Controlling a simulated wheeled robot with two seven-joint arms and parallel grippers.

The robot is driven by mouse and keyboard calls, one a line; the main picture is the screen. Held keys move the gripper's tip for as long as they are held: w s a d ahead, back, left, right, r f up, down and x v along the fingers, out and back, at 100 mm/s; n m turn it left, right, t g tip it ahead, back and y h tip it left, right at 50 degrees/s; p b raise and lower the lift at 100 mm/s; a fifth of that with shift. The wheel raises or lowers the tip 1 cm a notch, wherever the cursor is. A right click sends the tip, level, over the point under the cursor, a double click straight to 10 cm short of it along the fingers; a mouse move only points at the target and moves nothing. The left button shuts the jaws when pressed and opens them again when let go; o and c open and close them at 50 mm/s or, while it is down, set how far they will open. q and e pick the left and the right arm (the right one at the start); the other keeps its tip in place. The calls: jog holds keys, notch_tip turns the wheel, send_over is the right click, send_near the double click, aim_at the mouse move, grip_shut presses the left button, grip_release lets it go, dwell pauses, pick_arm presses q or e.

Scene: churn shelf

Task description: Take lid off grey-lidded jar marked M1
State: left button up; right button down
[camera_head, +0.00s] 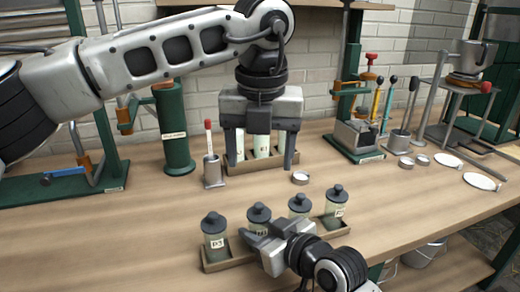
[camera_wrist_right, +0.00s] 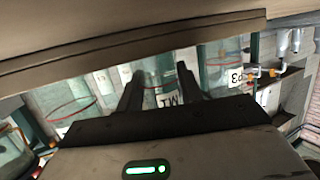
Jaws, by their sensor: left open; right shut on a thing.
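The jar marked M1 (camera_head: 256,228) stands second from left in the front wooden tray (camera_head: 221,265), with its grey knobbed lid (camera_head: 259,212) on. My right gripper (camera_head: 258,240) is shut on this jar from the near right side and hides part of it. In the right wrist view, the M1 label (camera_wrist_right: 168,99) shows between the fingers. My left gripper (camera_head: 261,164) is open and points down at the back rack, behind the front jars. Its fingers are on either side of several pale vials (camera_head: 262,146), and it is away from the M1 lid.
Similar grey-lidded jars share the front tray: one marked P3 (camera_head: 215,240) at left and two at right. A green cylinder (camera_head: 176,130) stands at back left.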

aim_at(259, 205)
pick_arm(q)
jog(key=f, duration=0.4)
jog(key=w+f+n, duration=0.1)
jog(key=f, duration=0.2)
jog(key=f+n, duration=0.1)
jog(key=f, duration=0.3)
jog(key=shift+w+a+f, duration=0.1)
jog(key=shift+w+f, duration=0.1)
jog(key=shift+f, duration=0.1)
jog(key=c, duration=1.2)
jog(key=shift+r, duration=0.2)
jog(key=shift+r, duration=0.9)
